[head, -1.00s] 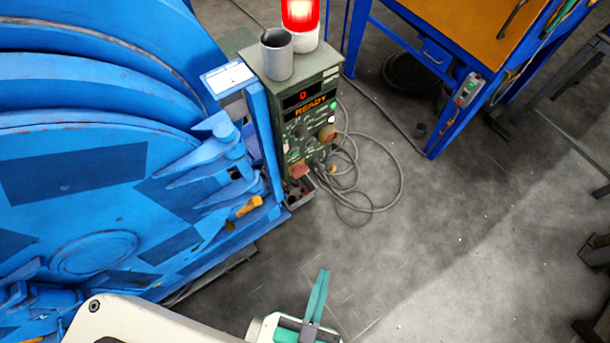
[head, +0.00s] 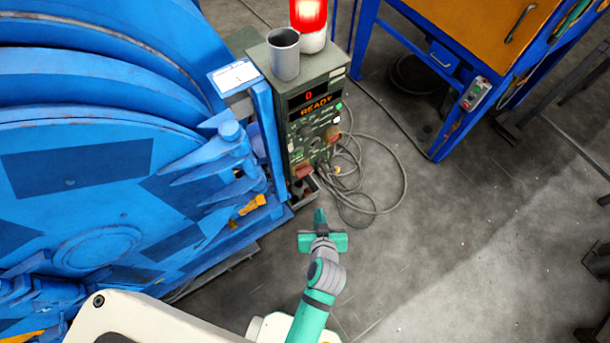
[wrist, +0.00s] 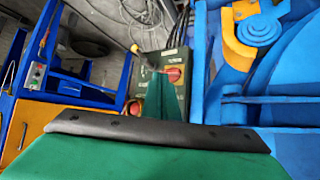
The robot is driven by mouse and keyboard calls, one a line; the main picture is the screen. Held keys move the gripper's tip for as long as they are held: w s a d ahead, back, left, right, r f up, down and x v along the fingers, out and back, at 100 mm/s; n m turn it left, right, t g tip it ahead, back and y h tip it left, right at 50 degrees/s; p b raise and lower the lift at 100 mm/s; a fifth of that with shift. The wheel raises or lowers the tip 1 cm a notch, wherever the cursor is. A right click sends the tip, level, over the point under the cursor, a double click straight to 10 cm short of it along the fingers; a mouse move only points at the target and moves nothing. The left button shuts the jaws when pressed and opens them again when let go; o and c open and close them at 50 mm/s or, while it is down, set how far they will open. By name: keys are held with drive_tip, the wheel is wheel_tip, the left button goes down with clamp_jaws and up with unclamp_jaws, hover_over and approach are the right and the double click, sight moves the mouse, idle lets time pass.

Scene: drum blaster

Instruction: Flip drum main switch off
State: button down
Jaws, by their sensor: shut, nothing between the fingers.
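The dark green drum control box (head: 305,125) stands beside the blue drum, its display reading 0 and READY. A red switch (head: 303,170) sits low on its front; a round orange-red knob (head: 331,134) sits higher right. I cannot read which is labelled main switch. In the wrist view, the red switch (wrist: 174,74) shows just beyond my fingertips, partly covered by them, and the other knob (wrist: 135,107) is to the left. My teal gripper (head: 319,213) is shut and empty, in front of and below the box, apparently apart from the switch.
The large blue drum machine (head: 90,190) fills the left, with protruding brackets close to the box. A grey cup (head: 284,55) and a lit red beacon (head: 308,20) stand on the box. Loose cables (head: 370,190) lie on the floor at right. The floor ahead right is open.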

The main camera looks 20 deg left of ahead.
drive_tip(key=w+a+r+n+g+y, duration=0.3)
drive_tip(key=w+a+r+n+g, duration=0.1)
drive_tip(key=w, duration=0.6)
drive_tip(key=shift+r+n+y, duration=0.3)
drive_tip(key=shift+r+n, duration=0.3)
drive_tip(key=shift+n, duration=0.6)
drive_tip(key=shift+w+a+f, duration=0.1)
drive_tip(key=shift+a, duration=0.05)
hover_over(301, 173)
drive_tip(key=s+d, duration=0.3)
wheel_tip(301, 173, down, 6)
drive_tip(key=f, duration=0.3)
drive_tip(key=shift+w+a+f, duration=0.4)
drive_tip(key=shift+f, duration=0.6)
drive_tip(key=shift+d, duration=0.1)
